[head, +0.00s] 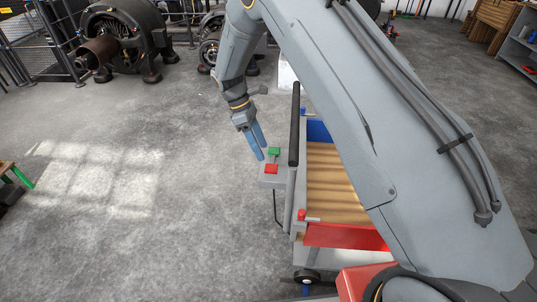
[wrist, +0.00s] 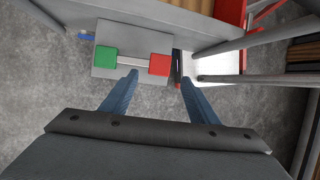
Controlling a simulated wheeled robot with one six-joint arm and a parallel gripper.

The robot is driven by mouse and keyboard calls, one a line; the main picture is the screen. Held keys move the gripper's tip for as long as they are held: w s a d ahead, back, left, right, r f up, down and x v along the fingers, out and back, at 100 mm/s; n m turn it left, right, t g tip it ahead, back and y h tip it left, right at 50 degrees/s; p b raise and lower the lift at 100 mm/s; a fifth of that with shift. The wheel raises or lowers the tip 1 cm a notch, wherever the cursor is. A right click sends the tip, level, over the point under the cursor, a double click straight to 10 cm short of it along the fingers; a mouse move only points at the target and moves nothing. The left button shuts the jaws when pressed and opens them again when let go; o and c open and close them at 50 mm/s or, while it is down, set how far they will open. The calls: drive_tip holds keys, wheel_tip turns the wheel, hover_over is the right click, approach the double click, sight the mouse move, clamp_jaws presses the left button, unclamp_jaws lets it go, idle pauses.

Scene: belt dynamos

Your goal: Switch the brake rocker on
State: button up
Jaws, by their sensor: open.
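The brake rocker shows as a green pad (head: 274,151) and a red pad (head: 271,169) on a grey plate at the left side of a cart. In the wrist view, a thin pale bar joins the green pad (wrist: 105,57) on the left to the red pad (wrist: 159,64) on the right. In the wrist view, the red pad appears beyond the gap between my fingertips (wrist: 160,80).
The cart has a wooden slatted bed (head: 335,185), a black upright handle (head: 295,125) beside the plate and a red front panel (head: 345,236). My arm covers its right part. A large dark dynamo (head: 125,38) stands at the back left. The floor left of the cart is clear.

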sight(271, 167)
drive_tip(key=p+x, duration=0.1)
drive_tip(key=x, duration=0.2)
drive_tip(key=p+x, duration=0.1)
drive_tip(key=x, duration=0.3)
drive_tip(key=shift+s+d+f+p, duration=0.1)
drive_tip(key=shift+d+f+p, duration=0.1)
drive_tip(key=shift+d+p, duration=0.15)
drive_tip(key=shift+c, duration=0.5)
